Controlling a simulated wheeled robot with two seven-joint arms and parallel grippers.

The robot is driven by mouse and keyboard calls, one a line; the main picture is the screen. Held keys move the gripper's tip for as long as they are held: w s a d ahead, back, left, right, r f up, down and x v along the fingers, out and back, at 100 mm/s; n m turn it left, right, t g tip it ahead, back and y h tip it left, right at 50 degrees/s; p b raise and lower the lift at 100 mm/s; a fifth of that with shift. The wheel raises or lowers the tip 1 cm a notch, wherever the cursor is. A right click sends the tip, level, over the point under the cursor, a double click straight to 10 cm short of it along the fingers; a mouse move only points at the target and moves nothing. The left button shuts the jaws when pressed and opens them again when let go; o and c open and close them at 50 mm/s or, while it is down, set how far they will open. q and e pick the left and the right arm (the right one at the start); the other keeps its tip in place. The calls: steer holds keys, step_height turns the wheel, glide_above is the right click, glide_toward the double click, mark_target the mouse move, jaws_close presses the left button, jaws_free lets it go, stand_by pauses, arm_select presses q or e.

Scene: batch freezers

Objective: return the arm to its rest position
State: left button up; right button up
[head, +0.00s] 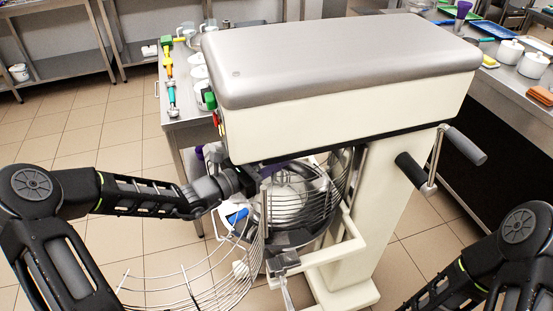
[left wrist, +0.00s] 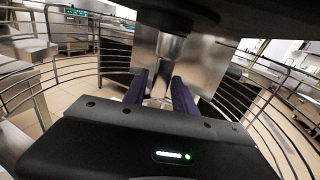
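My left arm (head: 130,192) comes in from the left and reaches in under the head of a cream and grey mixer-like machine (head: 340,60). My left gripper (left wrist: 160,90) has its two purple fingers apart, with nothing visibly held between them. A metal shaft (left wrist: 171,48) hangs just beyond and above the fingers in the left wrist view. In the head view the fingertips are mostly hidden by the machine head and guard. My right arm (head: 500,255) shows at the lower right; its gripper is out of frame.
The wire guard (head: 190,285) is swung out and curves below my left forearm; its bars also flank the gripper in the left wrist view (left wrist: 270,120). A crank handle (head: 437,160) sticks out at the machine's right. Steel tables with items stand behind and at right. Tiled floor is open at left.

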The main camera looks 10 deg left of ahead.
arm_select(q)
steer(key=shift+w+d, duration=0.2)
steer(key=shift+d, duration=0.05)
jaws_close()
stand_by(0.3)
stand_by(0.5)
